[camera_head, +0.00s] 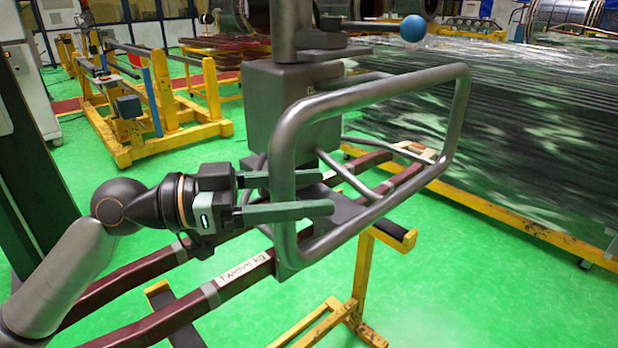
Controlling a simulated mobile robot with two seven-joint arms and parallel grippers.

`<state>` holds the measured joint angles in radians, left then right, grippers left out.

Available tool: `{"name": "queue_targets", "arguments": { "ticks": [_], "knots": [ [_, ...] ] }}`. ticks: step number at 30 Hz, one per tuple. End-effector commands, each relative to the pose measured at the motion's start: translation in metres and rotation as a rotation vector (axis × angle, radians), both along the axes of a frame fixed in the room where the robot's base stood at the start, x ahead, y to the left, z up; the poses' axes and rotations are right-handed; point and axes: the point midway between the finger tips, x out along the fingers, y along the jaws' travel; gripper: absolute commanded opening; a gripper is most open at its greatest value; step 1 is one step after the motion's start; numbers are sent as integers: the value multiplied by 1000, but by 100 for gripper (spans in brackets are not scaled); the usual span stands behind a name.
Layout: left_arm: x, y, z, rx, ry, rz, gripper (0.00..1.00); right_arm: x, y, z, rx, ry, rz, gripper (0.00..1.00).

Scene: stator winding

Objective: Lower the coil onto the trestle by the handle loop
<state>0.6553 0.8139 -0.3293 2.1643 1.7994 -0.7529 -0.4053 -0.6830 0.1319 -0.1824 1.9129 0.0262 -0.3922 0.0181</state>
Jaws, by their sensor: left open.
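The handle loop (455,110) is a thick grey tube frame attached to a grey box (290,105) on a hanging column. My left gripper (326,192) is open at the loop's left upright tube. One finger passes in front of the tube and the other appears behind it. The coil (160,322) is a pair of dark red bars with grey bands and a white label, running below the box and loop. The yellow trestle (361,275) with black pads (393,233) stands under the coil. I cannot tell whether the coil touches the pads. My right gripper is out of view.
Another yellow trestle (160,105) stands at the back left. A long dark stack on a yellow frame (520,218) fills the right side. A blue ball (412,28) sits on a bar at the top. Green floor is free at lower right.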

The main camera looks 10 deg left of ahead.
Motion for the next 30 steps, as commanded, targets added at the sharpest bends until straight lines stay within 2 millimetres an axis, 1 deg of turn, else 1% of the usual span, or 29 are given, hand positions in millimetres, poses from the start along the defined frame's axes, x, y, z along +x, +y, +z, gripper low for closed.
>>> {"name": "queue_targets", "arguments": {
  "ticks": [4, 11, 12, 30],
  "knots": [
    [2, -6, 1, -2, -1, 0, 72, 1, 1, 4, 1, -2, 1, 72],
    [2, -7, 0, -1, 0, 0, 72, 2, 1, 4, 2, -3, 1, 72],
    [2, -7, 0, -1, 0, 0, 71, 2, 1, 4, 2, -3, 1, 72],
    [2, -6, 0, 0, 0, 1, 3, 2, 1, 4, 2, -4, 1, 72]
  ]
}}
